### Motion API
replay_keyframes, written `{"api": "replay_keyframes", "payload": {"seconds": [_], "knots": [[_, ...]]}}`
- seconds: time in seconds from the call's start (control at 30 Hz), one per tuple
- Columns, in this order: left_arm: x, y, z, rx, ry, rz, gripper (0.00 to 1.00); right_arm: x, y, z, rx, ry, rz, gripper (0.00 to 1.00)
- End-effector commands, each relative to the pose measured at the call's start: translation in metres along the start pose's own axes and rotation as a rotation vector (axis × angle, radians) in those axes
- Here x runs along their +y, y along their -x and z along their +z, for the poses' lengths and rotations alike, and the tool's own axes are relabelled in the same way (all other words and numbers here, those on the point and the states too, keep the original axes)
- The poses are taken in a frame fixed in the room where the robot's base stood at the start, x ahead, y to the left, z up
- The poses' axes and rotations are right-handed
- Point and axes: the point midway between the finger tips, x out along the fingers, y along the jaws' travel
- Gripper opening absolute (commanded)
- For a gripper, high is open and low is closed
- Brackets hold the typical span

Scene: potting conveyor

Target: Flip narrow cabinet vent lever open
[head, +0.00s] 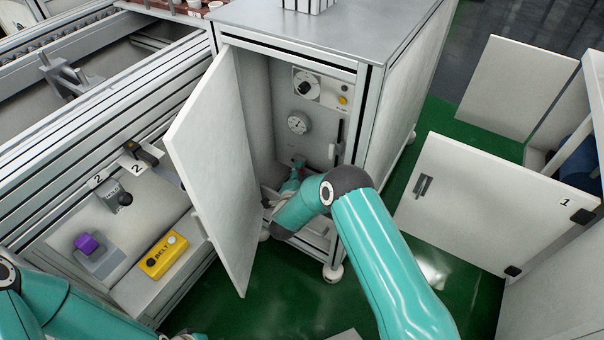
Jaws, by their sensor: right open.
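The narrow cabinet (402,85) stands in the middle with its door (208,150) swung open to the left. On its inner panel, a black upright handle (340,131) sits at the right side, probably the vent lever; its exact setting is too small to tell. My right arm reaches into the cabinet opening from the lower right. My right gripper (297,166) is open, low in front of the panel, below and left of the black handle and apart from it. It is small and partly hidden by the arm. My left arm shows at the lower left; its gripper is not visible.
The panel also bears a rotary knob (305,87), a round gauge (298,123) and a yellow button (343,100). At left are a yellow box (163,256) and a purple-topped switch (88,245). A white door marked 1 (490,205) stands open at right. Green floor (300,300) lies between.

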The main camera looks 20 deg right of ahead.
Motion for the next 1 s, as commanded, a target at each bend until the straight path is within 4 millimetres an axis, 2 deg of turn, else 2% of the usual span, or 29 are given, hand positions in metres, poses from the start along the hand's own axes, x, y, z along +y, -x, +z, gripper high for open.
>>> {"api": "replay_keyframes", "payload": {"seconds": [0.2, 0.5, 0.73, 0.77, 1.0], "knots": [[-0.002, -0.006, 0.0, 0.0, 0.0, 0.0, 0.4, 0.001, -0.018, 0.001, -0.001, 0.0, 0.0, 0.41], [-0.002, -0.006, 0.0, 0.0, 0.0, 0.0, 0.4, 0.0, -0.019, 0.001, -0.002, 0.001, 0.0, 0.41], [-0.002, -0.006, 0.0, 0.0, 0.0, 0.0, 0.4, 0.0, -0.019, 0.001, -0.002, 0.001, 0.0, 0.02], [-0.002, -0.006, 0.0, 0.0, 0.0, 0.0, 0.4, 0.0, -0.019, 0.001, -0.002, 0.001, 0.0, 0.0], [-0.002, -0.006, 0.0, 0.0, 0.0, 0.0, 0.4, 0.0, -0.018, 0.002, -0.003, 0.003, 0.001, 0.0]]}}
